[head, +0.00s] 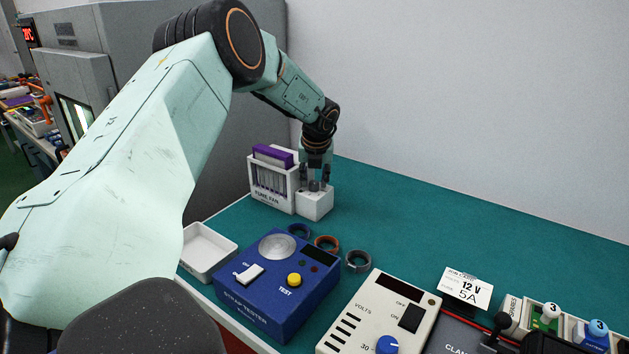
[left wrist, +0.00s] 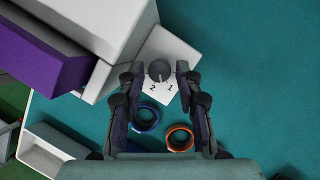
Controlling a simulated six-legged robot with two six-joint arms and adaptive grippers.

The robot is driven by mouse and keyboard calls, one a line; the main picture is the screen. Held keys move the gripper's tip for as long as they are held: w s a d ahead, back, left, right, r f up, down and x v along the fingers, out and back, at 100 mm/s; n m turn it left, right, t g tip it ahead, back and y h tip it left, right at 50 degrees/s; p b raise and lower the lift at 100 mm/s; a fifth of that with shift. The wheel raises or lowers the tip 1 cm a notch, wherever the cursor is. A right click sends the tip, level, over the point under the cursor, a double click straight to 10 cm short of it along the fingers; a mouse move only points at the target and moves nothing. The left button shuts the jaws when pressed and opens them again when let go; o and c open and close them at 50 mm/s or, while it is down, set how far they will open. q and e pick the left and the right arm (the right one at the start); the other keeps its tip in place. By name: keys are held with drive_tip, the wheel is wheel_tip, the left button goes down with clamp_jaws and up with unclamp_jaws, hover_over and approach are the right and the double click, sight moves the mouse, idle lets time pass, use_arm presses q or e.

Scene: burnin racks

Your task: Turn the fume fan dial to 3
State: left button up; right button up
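The fume fan unit is a white box labelled FUME FAN (head: 268,196) with a purple piece in its top. Beside it is a low white dial box (head: 316,207). In the left wrist view, the grey round dial (left wrist: 159,70) sits on its white face, with the numbers 2 and 1 readable on the near side; a 3 is not visible, and the dial's setting cannot be read surely. My left gripper (head: 314,181) points straight down over the dial box. Its fingers (left wrist: 160,76) are open, one on each side of the dial, with gaps showing. My right gripper is out of view.
Blue (head: 299,231), orange (head: 327,243) and grey (head: 358,261) rings lie near the dial box. A white tray (head: 207,252), a blue strap tester (head: 275,285) and a beige volts unit (head: 380,315) stand nearer. The teal bench is clear to the right of the dial box.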

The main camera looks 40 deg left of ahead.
use_arm(q)
drive_tip(key=shift+a+f, duration=0.1)
drive_tip(key=shift+f, duration=0.25)
drive_tip(key=shift+w, duration=0.1)
clamp_jaws()
